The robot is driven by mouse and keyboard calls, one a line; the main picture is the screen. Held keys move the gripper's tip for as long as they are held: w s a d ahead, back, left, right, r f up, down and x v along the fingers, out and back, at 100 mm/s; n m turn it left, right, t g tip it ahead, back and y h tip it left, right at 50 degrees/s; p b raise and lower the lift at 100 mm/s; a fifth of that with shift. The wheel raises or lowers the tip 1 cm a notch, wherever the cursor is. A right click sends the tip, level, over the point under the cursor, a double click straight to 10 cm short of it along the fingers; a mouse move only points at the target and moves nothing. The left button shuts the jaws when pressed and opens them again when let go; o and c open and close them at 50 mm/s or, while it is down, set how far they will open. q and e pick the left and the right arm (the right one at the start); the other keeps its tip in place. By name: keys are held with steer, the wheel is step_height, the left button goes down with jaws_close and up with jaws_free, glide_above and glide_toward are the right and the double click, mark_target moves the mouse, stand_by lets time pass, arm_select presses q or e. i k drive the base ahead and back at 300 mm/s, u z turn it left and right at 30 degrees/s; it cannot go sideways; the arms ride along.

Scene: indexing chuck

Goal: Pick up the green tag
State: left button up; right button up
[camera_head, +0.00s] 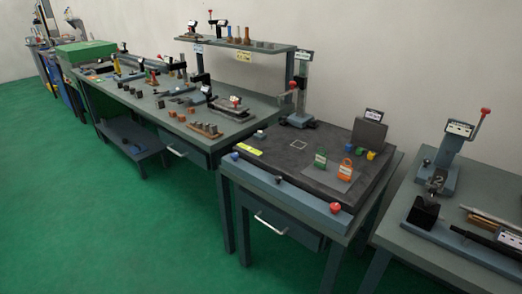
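The green tag (320,160) stands on a grey mat (326,172) on the dark top of the middle workbench. An orange tag (345,169) is close beside it on the right, on the same mat. The two look upright and a little apart. Neither of my grippers shows in this view, and nothing is touching the green tag.
Behind the tags are small blue and yellow pieces (371,155) and a grey block (369,133). A red knob (335,208) and a blue knob (235,155) are near the front edge. A yellow strip (247,149) lies left. Green floor (110,215) in front is clear.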

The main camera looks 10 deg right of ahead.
mark_target(321, 161)
steer(key=u, duration=0.5)
steer(key=i, duration=0.9)
steer(key=z, duration=0.5)
steer(key=i, duration=0.7)
steer(key=z, duration=0.6)
